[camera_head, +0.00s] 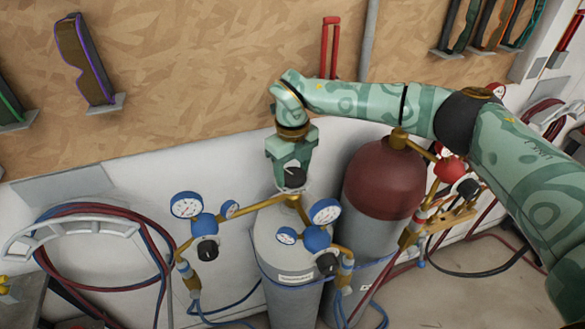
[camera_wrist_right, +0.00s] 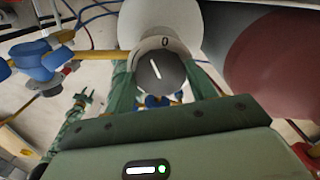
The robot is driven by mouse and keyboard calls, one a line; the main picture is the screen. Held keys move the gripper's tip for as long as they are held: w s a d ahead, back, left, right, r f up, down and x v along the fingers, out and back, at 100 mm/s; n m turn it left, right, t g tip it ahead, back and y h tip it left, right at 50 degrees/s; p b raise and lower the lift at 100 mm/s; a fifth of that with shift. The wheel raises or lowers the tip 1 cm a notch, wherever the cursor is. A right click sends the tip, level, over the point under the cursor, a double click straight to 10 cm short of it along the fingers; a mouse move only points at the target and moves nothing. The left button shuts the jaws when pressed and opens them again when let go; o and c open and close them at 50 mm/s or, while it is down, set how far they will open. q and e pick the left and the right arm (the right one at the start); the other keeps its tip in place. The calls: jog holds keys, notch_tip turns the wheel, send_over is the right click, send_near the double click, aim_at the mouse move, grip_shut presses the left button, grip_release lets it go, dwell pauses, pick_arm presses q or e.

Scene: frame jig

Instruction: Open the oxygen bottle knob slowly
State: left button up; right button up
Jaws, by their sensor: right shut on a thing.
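The oxygen bottle (camera_head: 280,245) is the pale grey cylinder standing upright in the middle of the head view. Its round dark knob (camera_head: 294,177) sits on top of the valve. My right gripper (camera_head: 293,170) comes down on it from above. In the right wrist view the knob (camera_wrist_right: 160,72) is between the two green fingers, which are shut on its sides. A white line on the knob points up and slightly left, near a "0" on the pale ring. A small green gripper, apparently my left gripper (camera_wrist_right: 84,99), shows at lower left there; its opening is unclear.
A dark red-topped cylinder (camera_head: 384,180) stands close to the right. Blue regulators with gauges (camera_head: 316,238) (camera_head: 205,224) flank the bottle on brass pipes. Coiled hoses (camera_head: 90,215) hang at left. The wall is close behind.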

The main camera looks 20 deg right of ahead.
aim_at(292, 174)
jog(key=shift+w+r, duration=0.1)
jog(key=o, duration=1)
notch_tip(292, 174, up, 16)
jog(key=shift+r+b, duration=0.15)
jog(key=shift+b, duration=0.35)
